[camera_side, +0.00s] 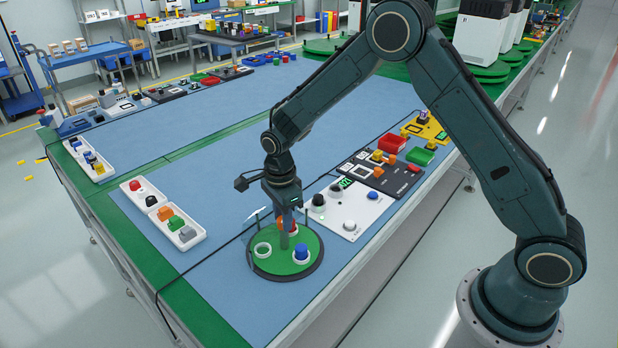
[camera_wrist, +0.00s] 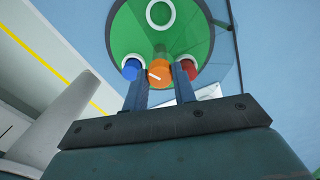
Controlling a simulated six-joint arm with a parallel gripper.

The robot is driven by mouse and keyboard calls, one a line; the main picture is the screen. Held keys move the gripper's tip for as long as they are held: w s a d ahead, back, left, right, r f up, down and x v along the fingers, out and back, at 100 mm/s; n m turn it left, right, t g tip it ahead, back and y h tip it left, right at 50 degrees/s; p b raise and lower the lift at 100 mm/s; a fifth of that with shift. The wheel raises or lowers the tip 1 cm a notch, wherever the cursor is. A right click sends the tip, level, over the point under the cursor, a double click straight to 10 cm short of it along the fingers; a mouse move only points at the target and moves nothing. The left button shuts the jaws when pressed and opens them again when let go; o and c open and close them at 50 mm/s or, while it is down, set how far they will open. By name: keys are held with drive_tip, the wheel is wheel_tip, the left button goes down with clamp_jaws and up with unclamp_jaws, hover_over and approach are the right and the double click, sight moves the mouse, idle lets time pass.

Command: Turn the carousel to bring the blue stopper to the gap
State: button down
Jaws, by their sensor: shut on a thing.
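The carousel is a round green disc (camera_side: 283,264) on a dark base at the front of the blue bench. The blue stopper (camera_side: 301,253) sits in a seat at its front right; it is at the left in the wrist view (camera_wrist: 131,69). A red stopper (camera_wrist: 189,69) sits at the right in the wrist view. An empty white ring seat (camera_side: 262,250) is at the disc's left. My gripper (camera_wrist: 159,80) is shut on an orange knob (camera_wrist: 159,71) with a white line, above the disc's middle. A clear guard surrounds the disc; I cannot tell where its gap is.
White trays with coloured pieces (camera_side: 163,212) stand at the left. A white panel with knobs (camera_side: 350,209) is close at the right, with a black panel (camera_side: 378,172) and a red bin (camera_side: 391,143) beyond.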

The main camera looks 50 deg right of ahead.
drive_tip(key=c, duration=1.1)
unclamp_jaws()
wheel_tip(320, 180, up, 14)
drive_tip(key=shift+f, duration=0.1)
